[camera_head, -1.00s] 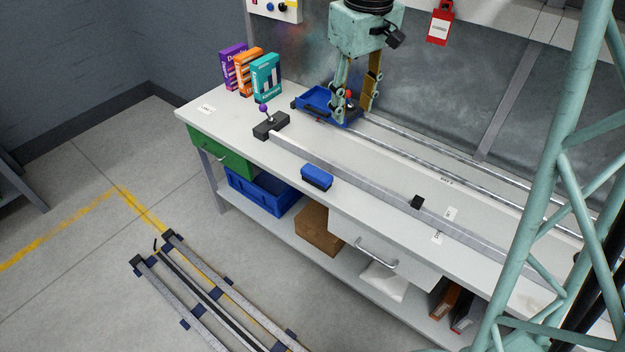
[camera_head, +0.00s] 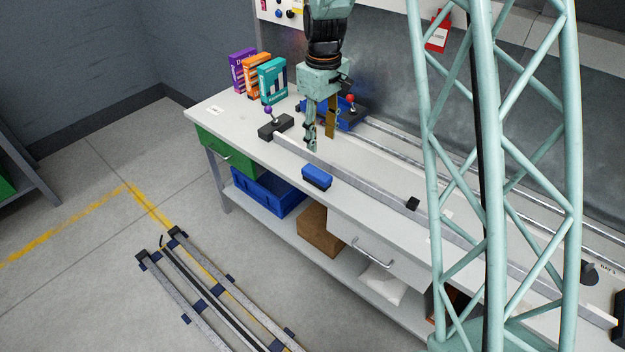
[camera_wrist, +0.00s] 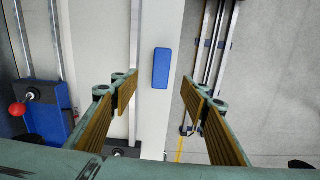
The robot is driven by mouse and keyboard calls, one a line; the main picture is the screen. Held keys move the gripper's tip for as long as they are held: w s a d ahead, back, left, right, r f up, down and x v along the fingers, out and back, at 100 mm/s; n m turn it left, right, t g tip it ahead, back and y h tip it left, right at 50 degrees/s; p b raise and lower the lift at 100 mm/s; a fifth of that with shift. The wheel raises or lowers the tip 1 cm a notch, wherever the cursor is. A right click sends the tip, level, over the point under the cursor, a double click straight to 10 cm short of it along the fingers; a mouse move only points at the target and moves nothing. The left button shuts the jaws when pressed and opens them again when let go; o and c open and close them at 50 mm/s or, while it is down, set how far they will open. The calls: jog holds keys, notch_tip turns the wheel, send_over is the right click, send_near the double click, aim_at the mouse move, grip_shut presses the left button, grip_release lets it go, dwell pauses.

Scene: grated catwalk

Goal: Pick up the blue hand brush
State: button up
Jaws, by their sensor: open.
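The blue hand brush (camera_head: 317,177) lies on the front edge of the white workbench, in front of the long metal rail. In the wrist view the brush (camera_wrist: 161,68) appears as a blue upright block, ahead of and between the open fingers. My gripper (camera_head: 321,142) hangs above the bench, behind the brush and near the left end of the rail in the head view. It is open and empty, and its two fingers (camera_wrist: 166,105) are spread wide in the wrist view. Nothing covers the brush.
A metal rail (camera_head: 365,181) with a dark end block (camera_head: 275,128) runs along the workbench (camera_head: 235,115). A blue tray (camera_head: 349,117) with a red knob (camera_head: 350,98) lies behind my gripper. Several boxes (camera_head: 272,80) stand at the left end. My column stands at the right.

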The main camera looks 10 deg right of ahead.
aim_at(317, 172)
jog(key=shift+w+a+f+n, duration=0.1)
jog(key=shift+w+a+f, duration=0.05)
jog(key=shift+f, duration=0.3)
jog(key=shift+w+a+f+n, duration=0.1)
jog(key=shift+a+f, duration=0.05)
jog(key=shift+f, duration=0.3)
jog(key=shift+w+a+f+n, duration=0.1)
jog(key=shift+w+a+f, duration=0.05)
jog(key=shift+f, duration=0.3)
jog(key=shift+f, duration=0.1)
jog(key=shift+f+b, duration=0.5)
jog(key=shift+f, duration=3.7)
jog(key=shift+f, duration=0.1)
jog(key=shift+f+b, duration=0.45)
jog(key=shift+f, duration=2.05)
jog(key=shift+c, duration=0.5)
jog(key=c, duration=0.9)
jog(key=shift+r, duration=0.1)
